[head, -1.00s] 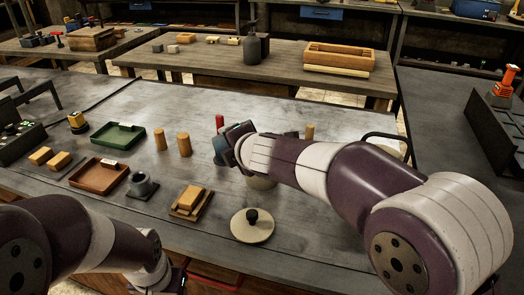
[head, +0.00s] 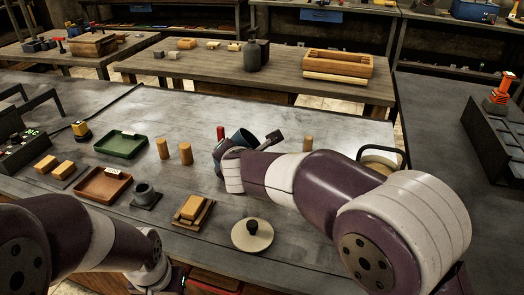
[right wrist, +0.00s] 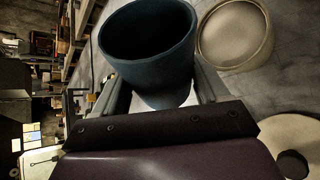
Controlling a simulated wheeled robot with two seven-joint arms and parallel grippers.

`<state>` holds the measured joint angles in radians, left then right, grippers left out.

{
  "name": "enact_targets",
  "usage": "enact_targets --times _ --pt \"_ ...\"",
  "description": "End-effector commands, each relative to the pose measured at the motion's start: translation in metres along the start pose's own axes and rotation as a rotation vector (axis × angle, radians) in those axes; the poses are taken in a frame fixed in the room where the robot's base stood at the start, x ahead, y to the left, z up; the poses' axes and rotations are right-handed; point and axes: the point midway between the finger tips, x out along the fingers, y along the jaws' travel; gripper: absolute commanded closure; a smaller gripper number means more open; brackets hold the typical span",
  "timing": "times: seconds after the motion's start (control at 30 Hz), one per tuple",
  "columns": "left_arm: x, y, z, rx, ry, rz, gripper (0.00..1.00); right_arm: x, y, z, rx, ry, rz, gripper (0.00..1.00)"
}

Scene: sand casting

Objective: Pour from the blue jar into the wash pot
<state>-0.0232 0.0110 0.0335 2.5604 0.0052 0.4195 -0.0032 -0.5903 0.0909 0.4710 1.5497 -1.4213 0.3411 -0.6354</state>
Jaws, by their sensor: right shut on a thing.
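A round cream pot (right wrist: 235,35), which looks like the wash pot, stands beside the jar in that view. No stream is visible. My left gripper (head: 168,284) is only partly seen at the bottom edge, its fingers unclear.
A cream lid with a black knob (head: 252,234) lies in front. Wooden cylinders (head: 186,153), a red cylinder (head: 220,132), a green tray (head: 121,145), a brown tray (head: 103,185) and a grey funnel-like piece (head: 145,195) stand to the left. A black-handled vessel (head: 380,158) is behind my right arm.

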Motion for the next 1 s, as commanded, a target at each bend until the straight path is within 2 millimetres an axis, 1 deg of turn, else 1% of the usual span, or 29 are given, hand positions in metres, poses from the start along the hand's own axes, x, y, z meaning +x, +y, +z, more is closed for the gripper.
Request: enact_targets --times 0.03,0.07,0.1,0.13,0.2,0.3,0.37,0.43,0.5,0.63,0.77,1.0 --pt "-0.042 0.0 -0.005 0.0 0.002 0.0 0.53 -0.016 0.021 0.017 -0.098 -0.045 -0.036 0.64" --pt "-0.051 0.0 -0.007 0.0 0.002 0.0 0.53 -0.017 0.02 0.019 -0.166 -0.077 -0.062 0.64" --pt "-0.056 0.0 -0.007 0.0 0.003 0.0 0.53 -0.013 0.014 0.017 -0.249 -0.115 -0.095 0.64" --pt "-0.052 0.0 -0.007 0.0 0.003 0.0 0.53 -0.01 0.009 0.015 -0.283 -0.134 -0.109 0.64" --pt "-0.043 0.0 -0.005 0.0 0.001 0.0 0.53 -0.005 0.003 0.013 -0.285 -0.141 -0.108 0.64" --pt "-0.042 0.0 -0.005 0.0 0.0 0.0 0.53 -0.005 0.003 0.012 -0.282 -0.14 -0.108 0.64" --pt "-0.047 0.0 -0.006 0.0 0.0 0.0 0.53 -0.007 0.005 0.014 -0.297 -0.147 -0.114 0.64" --pt "-0.06 0.0 -0.007 0.0 0.0 0.0 0.53 -0.012 0.011 0.018 -0.351 -0.17 -0.135 0.64" --pt "-0.074 0.0 -0.009 0.0 0.001 0.0 0.53 -0.016 0.017 0.023 -0.433 -0.208 -0.168 0.64" --pt "-0.091 0.0 -0.011 0.0 0.001 0.0 0.53 -0.022 0.023 0.028 -0.577 -0.278 -0.225 0.64" --pt "-0.094 0.0 -0.011 0.0 0.001 0.0 0.53 -0.022 0.024 0.029 -0.652 -0.314 -0.255 0.64" --pt "-0.092 0.0 -0.011 0.0 0.001 0.0 0.53 -0.021 0.022 0.029 -0.656 -0.317 -0.257 0.64"
